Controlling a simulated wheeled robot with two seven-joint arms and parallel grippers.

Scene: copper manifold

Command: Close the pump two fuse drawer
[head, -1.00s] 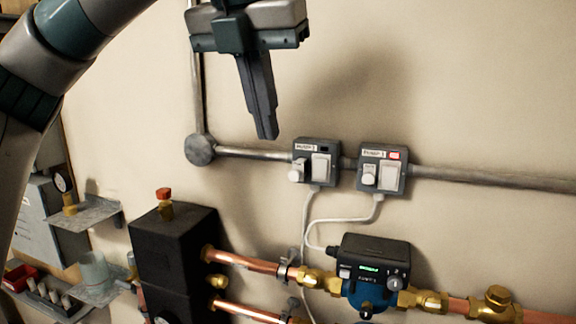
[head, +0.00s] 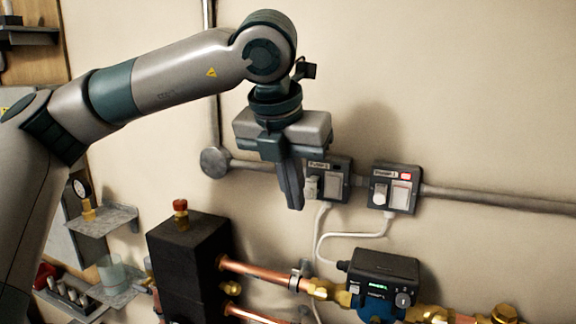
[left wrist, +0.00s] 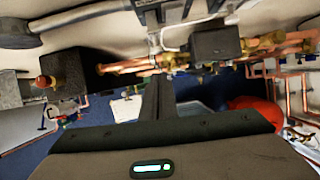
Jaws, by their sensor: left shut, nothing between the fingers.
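Two grey switch boxes sit on the wall conduit in the head view. The left box (head: 337,183) has a dark indicator and a white rocker; its label is too small to read surely. Its white-fronted fuse drawer (head: 311,187) stands out from the box face, partly hidden by my gripper. The right box (head: 396,188) has a lit red indicator, and its drawer sits closer to the face. My left gripper (head: 296,207) is shut and empty, pointing down, just left of the drawer in the picture; contact cannot be told. My right gripper is out of view.
A black-topped pump (head: 383,267) and copper pipes (head: 262,271) lie below the boxes. White cables (head: 321,240) hang from the boxes. A black block (head: 188,262) with a red-capped valve stands lower left. Shelves (head: 100,219) are at the left. The wall above is clear.

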